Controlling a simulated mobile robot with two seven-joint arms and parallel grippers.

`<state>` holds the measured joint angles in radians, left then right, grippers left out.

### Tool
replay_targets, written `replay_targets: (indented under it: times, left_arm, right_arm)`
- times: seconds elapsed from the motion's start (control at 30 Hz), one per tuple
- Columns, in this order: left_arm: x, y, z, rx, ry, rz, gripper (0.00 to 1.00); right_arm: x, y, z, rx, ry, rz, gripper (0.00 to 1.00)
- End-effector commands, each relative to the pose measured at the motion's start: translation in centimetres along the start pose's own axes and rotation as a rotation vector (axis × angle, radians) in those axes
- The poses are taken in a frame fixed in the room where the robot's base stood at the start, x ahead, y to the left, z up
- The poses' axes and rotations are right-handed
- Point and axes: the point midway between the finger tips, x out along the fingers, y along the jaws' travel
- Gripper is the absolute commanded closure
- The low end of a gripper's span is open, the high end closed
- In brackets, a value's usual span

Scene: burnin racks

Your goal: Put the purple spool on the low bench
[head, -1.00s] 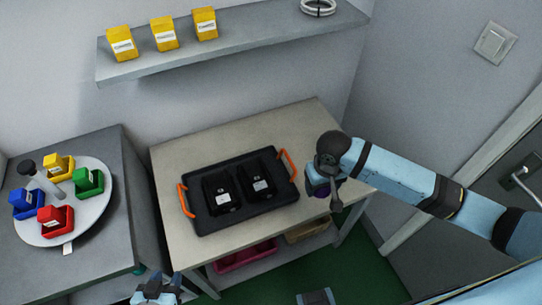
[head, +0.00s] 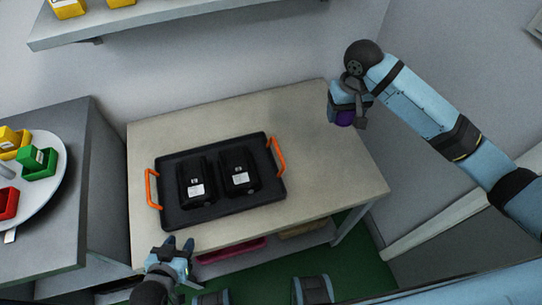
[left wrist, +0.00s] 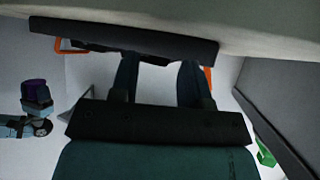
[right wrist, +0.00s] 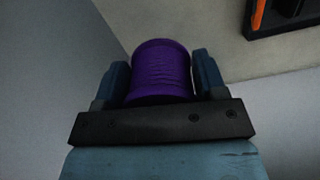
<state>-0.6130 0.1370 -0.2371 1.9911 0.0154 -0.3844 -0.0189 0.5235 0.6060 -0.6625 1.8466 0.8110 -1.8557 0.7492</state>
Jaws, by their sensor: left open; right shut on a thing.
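The purple spool (right wrist: 161,70) is held between the two fingers of my right gripper (right wrist: 163,76). It shows small in the head view (head: 345,118) and at the left of the left wrist view (left wrist: 35,90). My right gripper (head: 349,108) is at the right end of the beige-topped bench (head: 310,120); the spool's height over it is hard to tell. My left gripper (head: 179,243) is open and empty at that bench's front edge, near the black tray (head: 215,207).
The tray has orange handles and holds two black labelled boxes (head: 240,175). Bins lie under the bench. A grey bench (head: 60,245) at left carries a white turntable (head: 45,200) with coloured bins. A wall shelf (head: 150,20) is above. The bench top right of the tray is clear.

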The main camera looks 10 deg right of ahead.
Motion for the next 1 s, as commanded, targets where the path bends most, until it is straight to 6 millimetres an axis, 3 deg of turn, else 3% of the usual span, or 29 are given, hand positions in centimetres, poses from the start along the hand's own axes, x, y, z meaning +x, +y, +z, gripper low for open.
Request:
replay_targets:
  times: [0.17,0.27,0.7,1.0]
  left_arm:
    - [-0.2,-0.1,-0.3,0.002,0.005,0.0,0.57]
    - [-0.2,-0.1,-0.5,0.001,0.01,-0.001,0.57]
    - [0.3,-0.2,0.3,-0.007,0.001,-0.001,0.57]
    - [0.5,-0.1,0.4,-0.01,-0.004,-0.001,0.57]
  right_arm:
    - [0.3,0.0,0.0,0.0,-0.002,0.0,0.63]
    - [2.1,0.0,0.0,0.001,-0.005,0.001,0.63]
    - [13.4,0.0,0.0,0.001,-0.002,0.001,0.63]
    - [16.2,0.0,0.0,0.001,-0.001,0.001,0.63]
